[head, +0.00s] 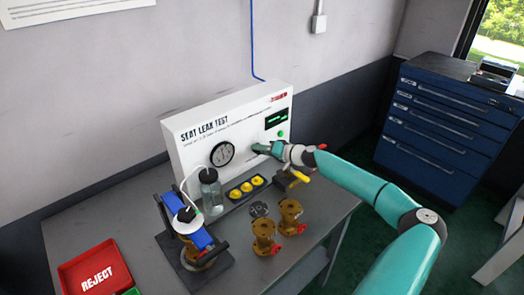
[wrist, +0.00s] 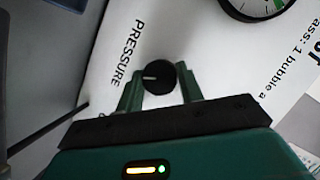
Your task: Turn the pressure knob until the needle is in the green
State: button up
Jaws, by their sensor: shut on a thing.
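The black pressure knob (wrist: 157,77) with a white pointer mark sits on the white panel (head: 185,150), beside the word PRESSURE. My gripper (wrist: 158,88) is shut on the knob, with one green finger on each side of it. In the head view my gripper (head: 262,148) reaches the panel just right of the gauge and hides the knob. The round gauge (head: 222,154) has a black rim and a white face; its needle is too small to read. In the wrist view only part of the gauge (wrist: 258,4) shows, with a green band at its edge; the needle does not show clearly.
A clear bottle (head: 210,192) with a tube stands before the panel. Yellow round parts (head: 246,187) and brass valves (head: 264,232) stand below my arm. A clamped valve fixture (head: 192,235) is at left, beside a red REJECT tray (head: 70,272). A blue drawer cabinet (head: 440,125) stands right.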

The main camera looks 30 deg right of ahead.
dwell(0.4)
jog(key=o, duration=1)
jog(key=shift+s, duration=0.1)
jog(key=v, duration=1.3)
jog(key=shift+s+d, duration=0.15)
jog(key=shift+s, duration=0.15)
jog(key=shift+r, duration=0.1)
